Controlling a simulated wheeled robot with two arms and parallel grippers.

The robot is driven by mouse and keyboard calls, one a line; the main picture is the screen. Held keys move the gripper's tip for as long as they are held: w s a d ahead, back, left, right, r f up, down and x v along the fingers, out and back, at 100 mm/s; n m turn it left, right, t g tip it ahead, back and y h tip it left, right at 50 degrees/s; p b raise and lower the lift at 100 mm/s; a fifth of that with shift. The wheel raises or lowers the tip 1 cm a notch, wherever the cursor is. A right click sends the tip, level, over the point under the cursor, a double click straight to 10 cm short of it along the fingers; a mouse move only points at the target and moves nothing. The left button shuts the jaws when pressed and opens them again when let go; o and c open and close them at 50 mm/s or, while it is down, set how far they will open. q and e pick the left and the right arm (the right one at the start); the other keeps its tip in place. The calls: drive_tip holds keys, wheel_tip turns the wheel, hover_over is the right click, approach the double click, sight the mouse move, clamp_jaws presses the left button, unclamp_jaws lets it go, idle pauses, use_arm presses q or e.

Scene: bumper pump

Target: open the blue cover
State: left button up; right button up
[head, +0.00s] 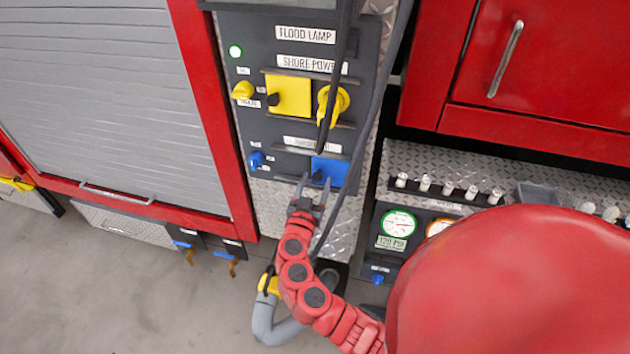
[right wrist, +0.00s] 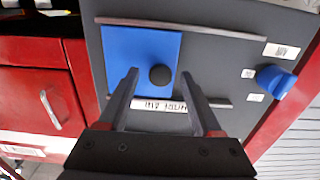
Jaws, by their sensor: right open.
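The blue cover (head: 332,170) is a flat square plate on the lower part of the dark control panel and looks closed. In the right wrist view the blue cover (right wrist: 128,48) has a round black knob (right wrist: 160,75) near its edge. My right gripper (head: 315,183) reaches up to the cover from below, with its jaws open. In the right wrist view the knob appears between the tips of my right gripper (right wrist: 160,77); I cannot tell whether they touch it. A hose partly crosses the panel beside the cover. My left gripper is out of view.
A blue dial (head: 257,159) sits left of the cover. A yellow cover (head: 289,95) and yellow plug (head: 334,103) are above it. Dark hoses hang over the panel's right side. A grey pipe (head: 275,325) stands below. Gauges (head: 398,223) are at the right.

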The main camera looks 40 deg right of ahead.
clamp_jaws()
idle(1.4)
